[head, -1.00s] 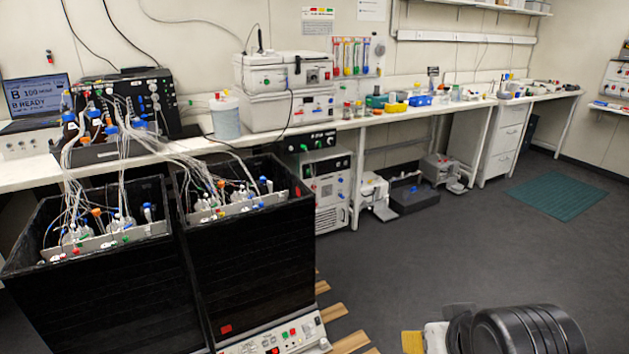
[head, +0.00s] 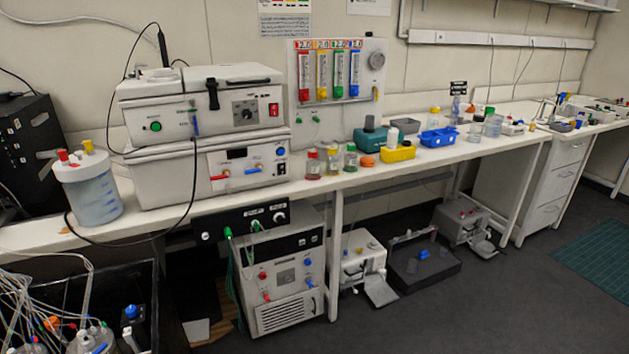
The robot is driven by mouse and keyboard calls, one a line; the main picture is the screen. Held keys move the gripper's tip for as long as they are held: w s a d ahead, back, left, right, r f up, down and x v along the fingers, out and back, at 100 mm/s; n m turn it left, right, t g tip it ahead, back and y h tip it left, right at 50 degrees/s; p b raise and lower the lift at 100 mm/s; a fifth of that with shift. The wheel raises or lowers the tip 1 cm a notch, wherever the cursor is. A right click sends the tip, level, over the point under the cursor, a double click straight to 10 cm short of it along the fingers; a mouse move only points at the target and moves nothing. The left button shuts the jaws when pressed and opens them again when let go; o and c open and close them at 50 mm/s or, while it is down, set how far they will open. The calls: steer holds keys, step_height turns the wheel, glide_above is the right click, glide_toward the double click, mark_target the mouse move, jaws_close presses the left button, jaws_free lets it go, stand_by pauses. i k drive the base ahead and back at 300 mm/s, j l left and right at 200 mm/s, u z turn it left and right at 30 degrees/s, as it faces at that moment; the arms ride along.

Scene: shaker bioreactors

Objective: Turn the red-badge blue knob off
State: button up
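Small blue controls show in several places, and I cannot tell which one carries a red badge. The white lower bench unit (head: 165,180) has a blue lever (head: 252,170) beside a red lever (head: 220,176), and small blue knobs (head: 281,150) at its right end. The white floor unit under the bench (head: 285,312) has a blue knob (head: 308,263) at the right of its front, with red knobs (head: 263,275) to its left. Whether any is on or off is too small to tell. My gripper is not in view.
A flowmeter panel (head: 338,110) with coloured tubes stands behind the bench (head: 440,160). A tubed clear container (head: 92,197) stands left of the units. A dark cable hangs before them. A black open box (head: 135,290) is at lower left.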

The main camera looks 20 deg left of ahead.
mark_target(132, 311)
steer(key=i+j+u, duration=0.1)
steer(key=i+u, duration=0.2)
steer(key=u, duration=0.15)
steer(key=i+u, duration=0.25)
steer(key=u, duration=0.2)
steer(key=i+l+u, duration=0.1)
steer(key=i+u, duration=0.2)
steer(key=u, duration=0.15)
steer(key=i+l+u, duration=0.25)
steer(key=u, duration=0.2)
steer(key=i+l+u, duration=0.25)
steer(key=u, duration=0.2)
steer(key=i+u, duration=0.25)
steer(key=u, duration=0.2)
steer(key=i+l+u, duration=0.2)
steer(key=u, duration=0.25)
steer(key=i+l+u, duration=0.2)
steer(key=u, duration=0.25)
steer(key=i+l+u, duration=0.15)
steer(key=l+u, duration=0.15)
steer(key=u, duration=0.15)
steer(key=i+l+u, duration=0.1)
steer(key=l+u, duration=0.2)
steer(key=u, duration=0.15)
steer(key=l+z, duration=0.1)
steer(key=z, duration=0.4)
steer(key=k+j, duration=0.1)
steer(key=k, duration=0.45)
steer(key=j+z, duration=0.05)
